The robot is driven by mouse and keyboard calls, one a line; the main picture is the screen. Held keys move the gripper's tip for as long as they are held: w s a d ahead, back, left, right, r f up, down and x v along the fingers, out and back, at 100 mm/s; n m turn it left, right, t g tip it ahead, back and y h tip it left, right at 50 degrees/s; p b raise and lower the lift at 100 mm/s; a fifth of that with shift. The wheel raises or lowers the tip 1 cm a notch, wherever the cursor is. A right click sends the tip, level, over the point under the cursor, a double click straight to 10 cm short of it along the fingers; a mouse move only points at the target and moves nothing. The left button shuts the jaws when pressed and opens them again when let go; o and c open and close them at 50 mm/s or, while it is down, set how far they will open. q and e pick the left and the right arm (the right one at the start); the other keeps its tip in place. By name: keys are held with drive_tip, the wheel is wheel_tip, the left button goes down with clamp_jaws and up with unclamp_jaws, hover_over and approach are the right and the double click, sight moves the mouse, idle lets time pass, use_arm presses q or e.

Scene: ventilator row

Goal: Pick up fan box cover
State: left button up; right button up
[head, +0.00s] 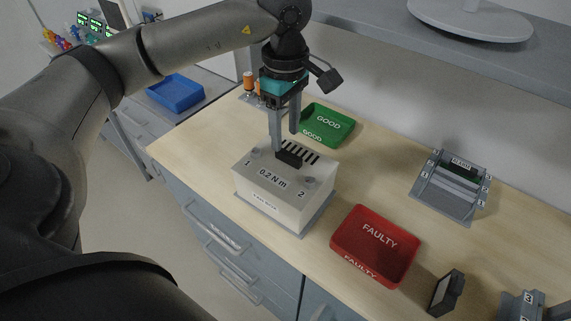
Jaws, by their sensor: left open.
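The fan box cover (274,198) is the white top of a box on the wooden bench, marked "0.2 Nm", "1" and "2". It has black vent slots and a dark raised handle (291,158) on its top. My left gripper (284,147) points down over the cover, with its two fingers apart at the handle. The fingertips are close to the handle; I cannot tell whether they touch it. The cover sits level on a grey base (301,232). My right gripper does not show.
A green GOOD tray (342,139) stands behind the box and a red FAULTY tray (343,262) to its right. A grey slotted rack (443,205) and a small dark block (446,293) stand farther right. A blue tray (175,104) is at left. Bare bench lies between them.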

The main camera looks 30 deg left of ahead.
sight(289, 154)
use_arm(q)
drive_tip(key=f, duration=0.5)
drive_tip(key=shift+d, duration=0.35)
drive_tip(key=shift+w+r, duration=0.1)
clamp_jaws()
